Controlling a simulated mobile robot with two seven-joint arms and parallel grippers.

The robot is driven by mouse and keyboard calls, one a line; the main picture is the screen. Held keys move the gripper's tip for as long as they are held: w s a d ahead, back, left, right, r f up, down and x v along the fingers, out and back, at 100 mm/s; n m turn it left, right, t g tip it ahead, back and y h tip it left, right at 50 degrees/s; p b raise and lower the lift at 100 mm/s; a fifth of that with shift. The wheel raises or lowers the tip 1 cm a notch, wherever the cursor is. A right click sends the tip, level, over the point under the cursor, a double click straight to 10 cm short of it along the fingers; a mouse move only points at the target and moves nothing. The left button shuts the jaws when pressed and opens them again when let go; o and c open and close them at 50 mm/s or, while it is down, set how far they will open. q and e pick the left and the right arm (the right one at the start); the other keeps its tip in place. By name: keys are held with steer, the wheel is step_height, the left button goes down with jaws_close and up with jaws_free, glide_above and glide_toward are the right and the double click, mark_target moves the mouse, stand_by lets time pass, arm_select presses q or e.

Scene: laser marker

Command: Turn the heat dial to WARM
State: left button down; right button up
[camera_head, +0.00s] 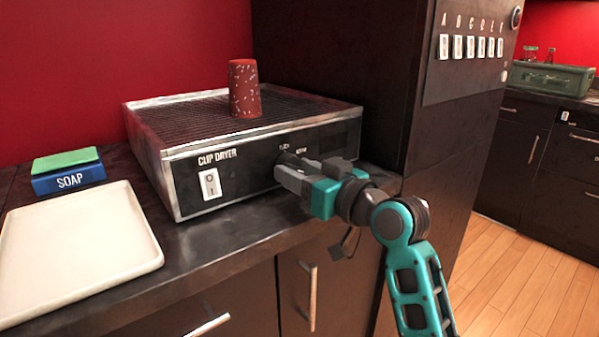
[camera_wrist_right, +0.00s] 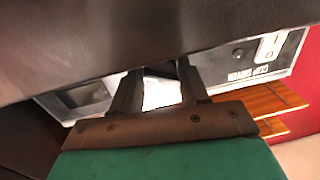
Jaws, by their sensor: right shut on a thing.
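The cup dryer (camera_head: 240,168) is a metal box on the counter, its dark front panel lettered CUP DRYER. The heat dial (camera_head: 289,158) is on the panel's right half, and only a dark bit of it shows behind my fingers. Small white labels above it are too small to read surely, so its setting cannot be told. My right gripper (camera_head: 283,168) is at the panel, shut on the dial. In the right wrist view the gripper (camera_wrist_right: 158,76) has its fingers a little apart, and the dryer (camera_wrist_right: 222,66) appears upside down behind them. My left gripper is not in view.
A red speckled cup (camera_head: 244,90) stands upside down on the dryer's ribbed top. A white rocker switch (camera_head: 210,183) is left of the dial. A cream tray (camera_head: 128,225) and a blue SOAP box (camera_head: 68,180) with a green sponge on it lie left. A dark cabinet (camera_head: 330,45) rises behind right.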

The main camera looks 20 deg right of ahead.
steer(key=shift+d, duration=0.1)
steer(key=n+p, duration=0.2)
steer(key=n, duration=0.1)
steer(key=n+p, duration=0.1)
steer(key=shift+r+n, duration=0.3)
steer(key=shift+n, duration=0.1)
steer(key=n+p, duration=0.4)
steer(key=shift+w+d+r+h, duration=0.1)
steer(key=shift+h, duration=0.2)
steer(key=shift+n+p, duration=0.6)
steer(key=shift+p, duration=0.15)
steer(key=shift+n+p, duration=0.45)
steer(key=shift+n, duration=0.05)
steer(key=o, duration=1)
